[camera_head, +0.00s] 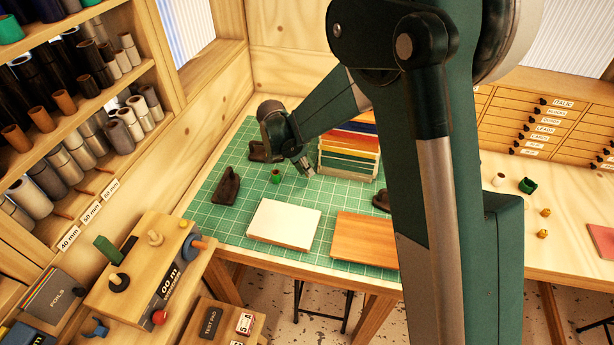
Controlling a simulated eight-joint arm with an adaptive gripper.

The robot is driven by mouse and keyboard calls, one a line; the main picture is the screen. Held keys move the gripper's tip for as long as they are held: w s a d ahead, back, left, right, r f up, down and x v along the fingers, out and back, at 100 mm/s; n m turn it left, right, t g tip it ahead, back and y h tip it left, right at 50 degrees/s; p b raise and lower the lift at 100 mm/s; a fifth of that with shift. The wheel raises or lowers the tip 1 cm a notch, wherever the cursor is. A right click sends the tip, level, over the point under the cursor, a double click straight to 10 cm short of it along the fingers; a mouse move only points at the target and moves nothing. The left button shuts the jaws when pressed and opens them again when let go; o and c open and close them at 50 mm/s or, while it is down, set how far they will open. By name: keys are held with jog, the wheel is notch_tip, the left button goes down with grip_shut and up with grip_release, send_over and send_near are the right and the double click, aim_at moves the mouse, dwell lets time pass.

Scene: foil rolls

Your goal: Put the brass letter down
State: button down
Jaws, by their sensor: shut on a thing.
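My gripper (306,167) hangs low over the green cutting mat (235,180), in front of a rack of coloured sheets. Its jaws are tiny in this view. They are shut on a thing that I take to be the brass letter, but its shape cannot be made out. A small green cup with a brown top (276,176) stands on the mat just left of the jaws. A white board (284,222) and an orange-brown board (365,240) lie on the mat nearer the front.
The rack (350,152) of coloured sheets stands close right of the gripper. Dark holders (227,186) sit at the mat's left. Small brass pieces (545,212) and a green item (527,185) lie on the right bench. Shelves of rolls (75,160) line the left. My arm hides the middle right.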

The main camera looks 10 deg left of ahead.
aim_at(306, 175)
jog(key=shift+f, duration=1.85)
jog(key=shift+f, duration=0.15)
jog(key=c, duration=2.4)
grip_release()
jog(key=shift+r, duration=0.3)
jog(key=v, duration=1.1)
jog(key=shift+s+r, duration=0.15)
jog(key=shift+r, duration=0.15)
jog(key=shift+a, duration=0.1)
